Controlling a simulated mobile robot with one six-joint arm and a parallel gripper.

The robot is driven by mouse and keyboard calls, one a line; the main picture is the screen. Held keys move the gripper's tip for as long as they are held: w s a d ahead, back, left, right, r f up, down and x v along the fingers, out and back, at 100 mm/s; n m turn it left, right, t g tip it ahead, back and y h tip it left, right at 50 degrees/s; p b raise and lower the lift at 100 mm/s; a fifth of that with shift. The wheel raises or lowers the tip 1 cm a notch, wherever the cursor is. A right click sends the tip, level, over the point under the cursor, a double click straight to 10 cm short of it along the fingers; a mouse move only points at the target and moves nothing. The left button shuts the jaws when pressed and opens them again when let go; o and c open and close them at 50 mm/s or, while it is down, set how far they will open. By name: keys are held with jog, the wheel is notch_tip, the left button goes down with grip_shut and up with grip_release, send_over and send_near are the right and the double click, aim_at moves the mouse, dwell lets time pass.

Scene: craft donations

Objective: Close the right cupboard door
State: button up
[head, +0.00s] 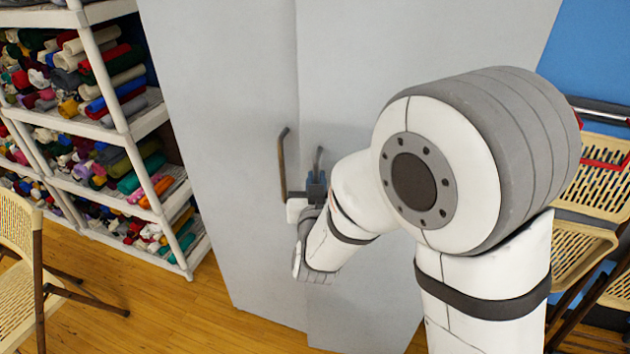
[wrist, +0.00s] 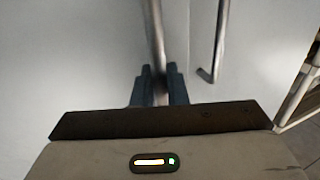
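The right cupboard door (head: 355,70) is a plain pale grey panel. Its lower edge sits slightly forward of the left door (head: 225,130), so it looks a little ajar. Its bar handle (head: 319,158) is partly hidden by my gripper (head: 316,187). In the wrist view, my gripper (wrist: 160,85) has its dark fingers on both sides of the right door's handle (wrist: 155,35), and they appear closed on it. The left door's handle (head: 283,165) is free beside it; it also shows in the wrist view (wrist: 221,45). My arm covers much of the right door.
White shelves (head: 120,120) with rolled fabrics and yarn stand left of the cupboard. A folding chair (head: 20,275) is at the far left, and more chairs (head: 590,190) stand at the right by a blue wall. Wooden floor shows clear in front of the left door.

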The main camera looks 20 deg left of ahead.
grip_shut()
jog(key=w+h+b, duration=0.1)
jog(key=w+m+h, duration=0.1)
jog(key=w, duration=0.1)
jog(key=w+b, duration=0.1)
jog(key=w, duration=0.1)
jog(key=shift+w+a+r+m+t+h+b, duration=0.1)
jog(key=shift+a+r+m+t+h+b, duration=0.05)
jog(key=shift+a+m+t+h+b, duration=0.2)
